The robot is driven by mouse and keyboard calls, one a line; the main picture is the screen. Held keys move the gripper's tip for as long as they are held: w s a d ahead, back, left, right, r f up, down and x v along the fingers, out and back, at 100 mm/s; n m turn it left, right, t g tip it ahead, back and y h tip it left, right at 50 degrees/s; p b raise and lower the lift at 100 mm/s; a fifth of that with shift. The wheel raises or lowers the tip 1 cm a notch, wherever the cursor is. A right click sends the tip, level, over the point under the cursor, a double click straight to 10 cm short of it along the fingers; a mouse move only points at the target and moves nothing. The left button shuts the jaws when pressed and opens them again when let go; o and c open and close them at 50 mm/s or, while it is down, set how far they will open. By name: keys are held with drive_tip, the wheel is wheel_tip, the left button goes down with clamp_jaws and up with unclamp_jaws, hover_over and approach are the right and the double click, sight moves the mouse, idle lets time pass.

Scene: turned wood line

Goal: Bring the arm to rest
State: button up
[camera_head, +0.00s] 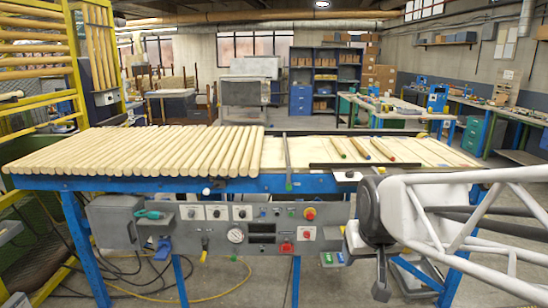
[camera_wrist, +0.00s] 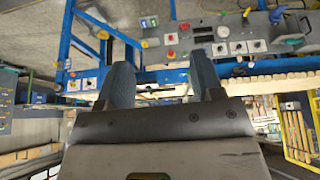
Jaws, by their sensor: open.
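My gripper (camera_wrist: 160,72) shows in the wrist view with its two blue-grey fingers well apart and nothing held between them. It is in front of the blue-framed workbench, which looks upside down in this view. In the head view my arm, with its white lattice link and dark round joint, reaches in from the right in front of the bench's right end. A dark part of it hangs low beside the bench legs. The fingertips cannot be made out clearly there.
The workbench (camera_head: 300,182) carries a row of wooden rods (camera_head: 160,150) on the left and several colour-tipped sticks (camera_head: 383,149) on the right. A control panel (camera_head: 262,228) with buttons and a gauge (camera_head: 235,235) faces me. Cables (camera_head: 150,287) lie on the floor below.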

drive_tip(key=s+f+g, duration=0.2)
drive_tip(key=s, duration=1.2)
drive_tip(key=shift+d+f+m+g, duration=0.25)
drive_tip(key=shift+m+g, duration=0.05)
idle(0.3)
